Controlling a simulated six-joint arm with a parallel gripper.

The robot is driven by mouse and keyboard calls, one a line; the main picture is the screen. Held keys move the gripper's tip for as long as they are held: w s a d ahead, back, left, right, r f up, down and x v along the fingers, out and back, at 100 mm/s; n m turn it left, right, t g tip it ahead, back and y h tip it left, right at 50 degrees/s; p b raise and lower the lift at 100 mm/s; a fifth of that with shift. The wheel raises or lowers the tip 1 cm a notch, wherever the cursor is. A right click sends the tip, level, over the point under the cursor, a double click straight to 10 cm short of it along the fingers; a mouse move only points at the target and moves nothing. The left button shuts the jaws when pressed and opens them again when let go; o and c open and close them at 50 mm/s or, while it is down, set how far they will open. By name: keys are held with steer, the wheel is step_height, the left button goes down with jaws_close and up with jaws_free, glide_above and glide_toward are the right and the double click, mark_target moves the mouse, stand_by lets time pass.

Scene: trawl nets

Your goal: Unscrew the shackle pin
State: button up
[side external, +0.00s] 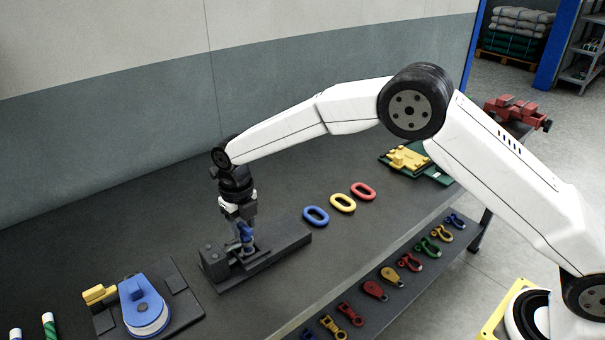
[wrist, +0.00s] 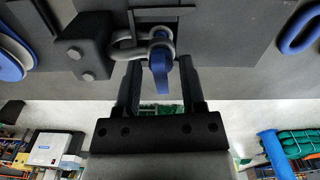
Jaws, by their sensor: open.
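A grey metal shackle (wrist: 127,52) with a blue pin (wrist: 160,72) sits in a dark holding fixture on the bench, seen in the wrist view. In the side external view the blue pin (side external: 246,232) shows just under my gripper (side external: 241,222), which points down over the fixture (side external: 272,262). In the wrist view my gripper's two fingers (wrist: 160,64) stand apart, one on each side of the blue pin's head. Gaps show between the fingers and the pin. The side view is too small to show the pin's thread.
Blue (side external: 316,216), yellow (side external: 343,203) and red (side external: 363,191) links lie right of the fixture. A blue-and-yellow device (side external: 143,305) stands at the left. Several coloured shackles lie along a lower front shelf (side external: 385,268). A yellow tool on a green base (side external: 408,158) is behind my arm.

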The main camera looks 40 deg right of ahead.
mark_target(242, 225)
steer(key=shift+r, duration=3.85)
